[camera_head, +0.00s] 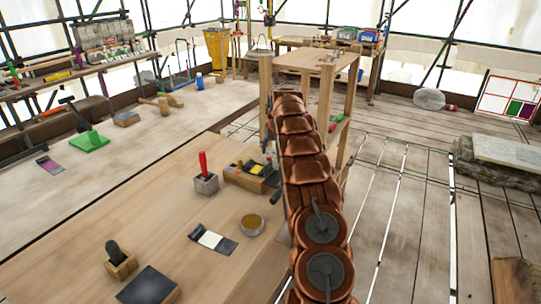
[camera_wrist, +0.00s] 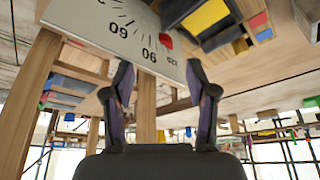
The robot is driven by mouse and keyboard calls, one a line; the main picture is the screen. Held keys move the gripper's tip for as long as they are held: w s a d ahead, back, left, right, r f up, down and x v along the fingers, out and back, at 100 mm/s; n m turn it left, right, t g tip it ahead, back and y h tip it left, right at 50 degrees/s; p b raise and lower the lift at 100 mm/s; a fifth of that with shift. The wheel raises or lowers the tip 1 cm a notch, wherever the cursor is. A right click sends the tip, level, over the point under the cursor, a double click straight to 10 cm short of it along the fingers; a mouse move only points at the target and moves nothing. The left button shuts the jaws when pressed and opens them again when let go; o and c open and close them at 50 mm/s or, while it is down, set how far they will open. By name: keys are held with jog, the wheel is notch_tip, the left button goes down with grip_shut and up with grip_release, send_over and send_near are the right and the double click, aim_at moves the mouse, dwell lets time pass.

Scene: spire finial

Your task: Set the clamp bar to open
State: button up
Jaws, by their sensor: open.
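My gripper (camera_wrist: 160,78) is open in the wrist view, its two dark fingers spread with nothing between them. Beyond and above the fingertips is a pale plate (camera_wrist: 95,22) with dark tick marks and numbers, seen upside down. A red spot (camera_wrist: 166,40) shows at its edge. I cannot clearly make out the clamp bar or its setting in either view. In the head view my copper-coloured arm reaches away along the right of the near bench, and my gripper cannot be made out there.
The near bench (camera_head: 130,215) carries a red-handled tool in a block (camera_head: 205,178), a tray of coloured pieces (camera_head: 250,176), a round tin (camera_head: 251,225) and a dark-handled block (camera_head: 119,261). A wooden stand (camera_head: 300,62) rises beyond my arm. Plank floor at right is largely clear.

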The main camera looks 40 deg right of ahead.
aim_at(270, 157)
jog(key=shift+p+x, duration=1)
jog(key=shift+x, duration=1.85)
grip_shut()
